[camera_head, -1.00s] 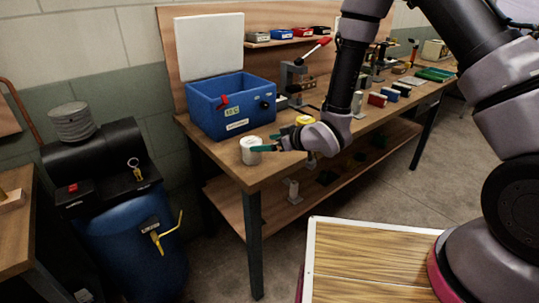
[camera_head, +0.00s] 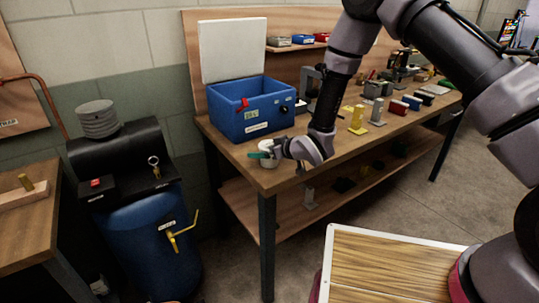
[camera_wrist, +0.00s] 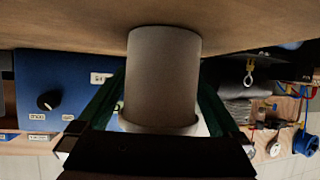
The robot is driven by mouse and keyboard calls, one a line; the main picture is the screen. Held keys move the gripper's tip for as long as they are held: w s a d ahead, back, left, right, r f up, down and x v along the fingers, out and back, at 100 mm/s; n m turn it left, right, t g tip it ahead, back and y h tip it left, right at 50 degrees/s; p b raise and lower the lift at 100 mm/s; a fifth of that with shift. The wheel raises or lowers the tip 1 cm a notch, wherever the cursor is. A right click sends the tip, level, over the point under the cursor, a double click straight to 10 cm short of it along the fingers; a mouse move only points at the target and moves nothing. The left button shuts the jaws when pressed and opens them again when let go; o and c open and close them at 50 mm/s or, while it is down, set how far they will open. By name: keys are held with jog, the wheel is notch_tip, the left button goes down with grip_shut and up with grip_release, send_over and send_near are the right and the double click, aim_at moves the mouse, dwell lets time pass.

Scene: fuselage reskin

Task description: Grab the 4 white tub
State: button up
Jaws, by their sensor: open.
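A plain white tub (camera_head: 268,147) stands upright on the workbench near its front left corner, in front of the blue cool box. It also fills the middle of the wrist view, where it looks like a grey shaded cylinder (camera_wrist: 162,75). My gripper (camera_head: 264,155) comes in low from the right, with its green fingers at the tub. In the wrist view the fingers of my open gripper (camera_wrist: 160,108) lie on either side of the tub. I cannot tell if they touch it. No number shows on the tub.
The blue cool box (camera_head: 250,118) with its white lid raised stands close behind the tub. A yellow part (camera_head: 357,118) and several small blocks stand further right on the workbench (camera_head: 235,152). A blue tank (camera_head: 150,245) stands left of the bench.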

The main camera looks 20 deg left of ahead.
jog(key=c, duration=1.4)
jog(key=shift+r, duration=0.1)
